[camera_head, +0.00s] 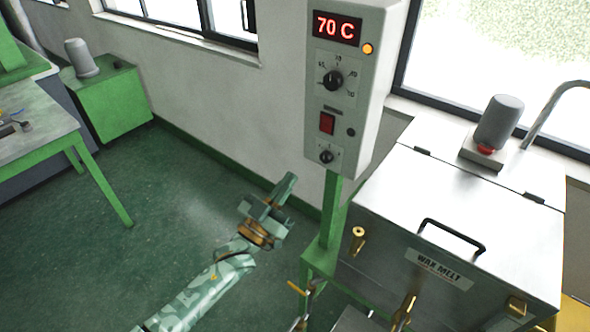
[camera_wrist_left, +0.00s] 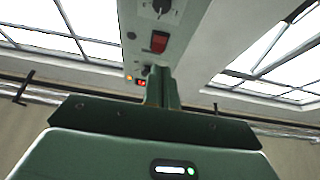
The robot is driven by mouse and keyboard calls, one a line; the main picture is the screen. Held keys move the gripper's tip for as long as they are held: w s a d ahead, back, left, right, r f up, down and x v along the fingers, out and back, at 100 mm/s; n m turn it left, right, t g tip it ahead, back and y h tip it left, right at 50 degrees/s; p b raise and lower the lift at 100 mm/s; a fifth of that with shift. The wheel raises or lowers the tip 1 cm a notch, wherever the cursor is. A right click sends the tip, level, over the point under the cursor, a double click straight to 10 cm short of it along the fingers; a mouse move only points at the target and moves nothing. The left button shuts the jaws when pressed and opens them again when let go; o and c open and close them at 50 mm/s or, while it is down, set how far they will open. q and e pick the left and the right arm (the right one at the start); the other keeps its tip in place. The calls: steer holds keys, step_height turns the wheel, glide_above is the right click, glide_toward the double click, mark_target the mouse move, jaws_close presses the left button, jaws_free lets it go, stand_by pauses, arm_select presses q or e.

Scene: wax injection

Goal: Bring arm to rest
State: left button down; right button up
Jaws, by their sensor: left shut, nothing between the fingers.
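My left gripper (camera_head: 276,196) is raised over the green floor in the head view, left of the control box's green post, with its camouflage-patterned arm coming up from the bottom. Its fingers are shut together with nothing between them. In the left wrist view the shut fingers (camera_wrist_left: 162,88) point up toward the underside of the control box. The gripper looks apart from the box and post. My right gripper is not seen in either view.
The control box (camera_head: 343,85) reads 70 C on its green post (camera_head: 330,215). The wax melt tank (camera_head: 450,220) with brass fittings stands at right. A green-legged table (camera_head: 40,140) and green cabinet (camera_head: 108,105) stand at left. Floor (camera_head: 180,185) between is clear.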

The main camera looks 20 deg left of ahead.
arm_select(q)
steer(key=shift+s+f, duration=0.1)
steer(key=shift+f, duration=0.15)
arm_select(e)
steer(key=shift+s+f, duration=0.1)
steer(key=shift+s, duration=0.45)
